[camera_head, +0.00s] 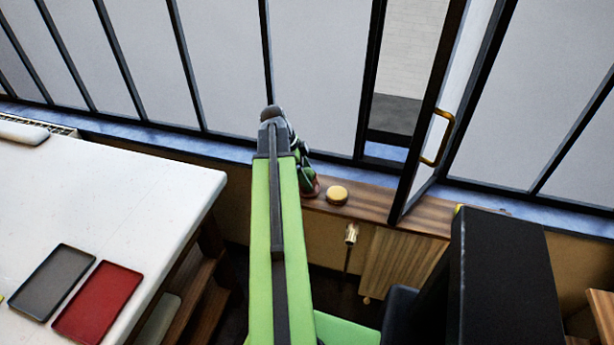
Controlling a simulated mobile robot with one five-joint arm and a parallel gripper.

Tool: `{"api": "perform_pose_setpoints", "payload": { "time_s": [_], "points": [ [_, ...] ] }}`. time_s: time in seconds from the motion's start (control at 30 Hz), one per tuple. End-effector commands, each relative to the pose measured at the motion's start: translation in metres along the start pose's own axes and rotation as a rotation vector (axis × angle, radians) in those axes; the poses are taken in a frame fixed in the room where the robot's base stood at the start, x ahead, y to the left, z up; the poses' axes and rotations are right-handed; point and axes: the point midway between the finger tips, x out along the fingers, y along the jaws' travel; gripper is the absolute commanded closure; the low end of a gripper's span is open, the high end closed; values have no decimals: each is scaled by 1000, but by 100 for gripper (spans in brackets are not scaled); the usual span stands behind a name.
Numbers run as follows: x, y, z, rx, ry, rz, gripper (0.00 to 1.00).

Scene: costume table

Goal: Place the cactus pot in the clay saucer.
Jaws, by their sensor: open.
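A small dark green shape, seemingly the cactus (306,168), shows just right of my arm's end on the wooden sill. A reddish-brown rim or base (312,190) shows below it. I cannot tell whether this is the pot or the clay saucer, as my arm covers its left side. My gripper (299,149) is at the far end of my green arm, by the top of the green shape. It is open, but its fingers are mostly hidden, and I cannot tell whether they touch or surround anything. No separate saucer can be made out.
A round yellow object (337,195) stands on the wooden sill (375,203), right of the reddish rim. An open window sash (432,130) juts over the sill farther right. A white table (110,185) at left carries a grey tray (55,280) and a red tray (98,302).

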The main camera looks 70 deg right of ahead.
Motion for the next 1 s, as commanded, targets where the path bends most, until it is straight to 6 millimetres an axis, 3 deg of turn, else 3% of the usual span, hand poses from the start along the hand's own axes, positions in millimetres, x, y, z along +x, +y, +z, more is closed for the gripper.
{"api": "perform_pose_setpoints", "payload": {
  "time_s": [0.03,0.4,0.53,0.83,0.93,1.0],
  "points": [
    [-17,0,-3,-1,0,0,18],
    [-99,0,-5,1,0,0,18],
    [-108,0,-2,1,0,0,18],
    [-106,0,-1,1,0,1,18],
    [-113,3,19,-74,-10,-12,18],
    [-128,10,61,-238,-32,-39,18]
  ]
}}
